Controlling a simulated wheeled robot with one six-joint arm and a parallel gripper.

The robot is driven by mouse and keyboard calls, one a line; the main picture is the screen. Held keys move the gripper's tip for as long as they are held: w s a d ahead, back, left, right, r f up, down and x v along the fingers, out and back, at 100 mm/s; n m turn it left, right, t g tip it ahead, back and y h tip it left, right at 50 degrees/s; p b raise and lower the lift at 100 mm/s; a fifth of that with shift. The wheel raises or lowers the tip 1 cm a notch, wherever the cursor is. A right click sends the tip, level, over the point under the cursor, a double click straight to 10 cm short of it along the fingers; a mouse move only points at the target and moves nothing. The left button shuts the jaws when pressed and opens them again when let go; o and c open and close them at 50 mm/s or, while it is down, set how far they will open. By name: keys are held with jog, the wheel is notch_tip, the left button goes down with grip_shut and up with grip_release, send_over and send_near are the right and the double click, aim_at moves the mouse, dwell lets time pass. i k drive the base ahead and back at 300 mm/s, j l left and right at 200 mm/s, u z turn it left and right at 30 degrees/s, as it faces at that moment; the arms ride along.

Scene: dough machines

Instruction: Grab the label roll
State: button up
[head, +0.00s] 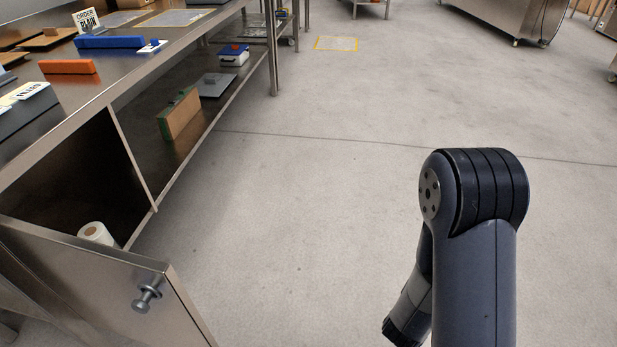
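A white roll (96,233), which looks like the label roll, stands inside the open lower compartment of the steel bench at the lower left. Its top face with a brown core shows; its lower part is hidden behind the open door. My arm rises at the lower right, well apart from the roll, over bare floor. My gripper's fingers are not in view.
The compartment's steel door (100,287) with a knob stands open in front of the roll. The bench top (125,75) holds signs, a blue bar (108,42) and an orange bar (67,67). A green-edged board (181,116) is on the lower shelf. Concrete floor is clear.

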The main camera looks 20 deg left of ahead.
aim_at(95, 231)
jog(key=i+j+u, duration=0.1)
jog(key=i+u, duration=0.2)
jog(key=u, duration=0.2)
jog(key=i+u, duration=0.35)
jog(key=u, duration=0.15)
jog(key=i+l+u, duration=0.2)
jog(key=u, duration=0.25)
jog(key=i+j+u, duration=0.15)
jog(key=u, duration=0.25)
jog(key=i+u, duration=0.6)
jog(key=u, duration=0.2)
jog(key=i+u, duration=0.25)
jog(key=u, duration=0.15)
jog(key=i+l+u, duration=0.2)
jog(key=u, duration=0.25)
jog(key=i, duration=0.05)
